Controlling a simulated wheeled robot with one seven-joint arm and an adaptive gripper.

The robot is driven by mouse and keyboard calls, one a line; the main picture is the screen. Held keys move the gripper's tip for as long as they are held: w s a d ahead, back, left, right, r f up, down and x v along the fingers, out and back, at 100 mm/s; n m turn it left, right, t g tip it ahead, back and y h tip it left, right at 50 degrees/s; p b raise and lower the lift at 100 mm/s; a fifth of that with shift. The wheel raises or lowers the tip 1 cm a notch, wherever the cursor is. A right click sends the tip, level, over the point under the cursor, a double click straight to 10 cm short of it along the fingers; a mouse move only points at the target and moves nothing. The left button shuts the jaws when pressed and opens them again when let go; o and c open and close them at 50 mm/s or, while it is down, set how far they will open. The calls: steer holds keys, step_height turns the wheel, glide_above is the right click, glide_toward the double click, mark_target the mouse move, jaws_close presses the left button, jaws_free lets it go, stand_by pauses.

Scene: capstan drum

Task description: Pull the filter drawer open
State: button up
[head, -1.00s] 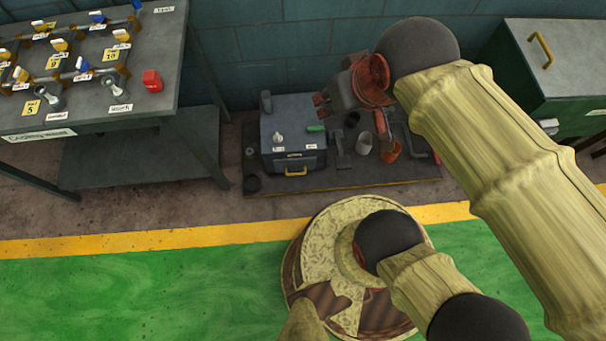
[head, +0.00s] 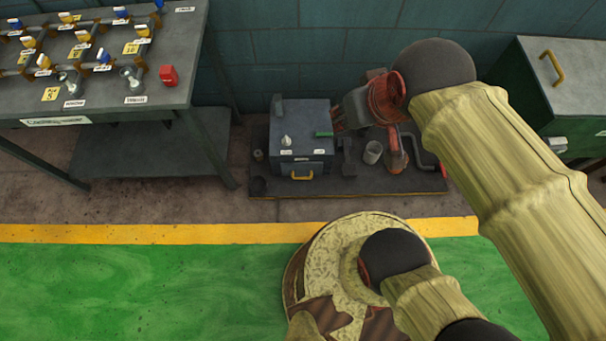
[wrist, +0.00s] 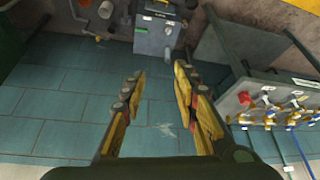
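A grey box (head: 300,118) stands on a dark base plate, with a small drawer (head: 290,168) low on its front. The drawer has a yellow handle (head: 302,176) and looks shut. My gripper (head: 338,118) is beside the box's upper right in the head view, its fingers partly hidden by my wrist. In the wrist view my gripper (wrist: 158,82) is open and empty, its fingers apart with only wall tiles between them. The box (wrist: 153,42) is beyond the fingertips at the top, and its drawer front is near the picture's edge.
A workbench (head: 150,110) with valves and a red block (head: 168,75) stands at the left. A green cabinet (head: 550,90) stands at the right. A grey cup (head: 373,153) and pipes share the base plate (head: 350,185).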

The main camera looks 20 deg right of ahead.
steer(key=w+f+m+g+b, duration=0.1)
steer(key=w+f+g, duration=0.1)
steer(key=f, duration=0.4)
steer(key=w+f+g, duration=0.2)
steer(key=f+g, duration=0.1)
steer(key=f, duration=0.4)
steer(key=n+t+y+b, duration=0.3)
steer(key=n+y+b, duration=0.1)
steer(key=n, duration=1.7)
glide_above(303, 178)
steer(key=s+d, duration=0.2)
step_height(303, 178, down, 73)
steer(key=m, duration=0.4)
steer(key=shift+m, duration=0.3)
steer(key=b+x, duration=0.1)
steer(key=x, duration=0.1)
steer(key=b+x, duration=0.1)
steer(key=x, duration=0.2)
steer(key=d+b+x, duration=0.1)
steer(key=x, duration=0.2)
steer(key=shift+s+d+f, duration=0.1)
steer(key=shift+s+f, duration=0.2)
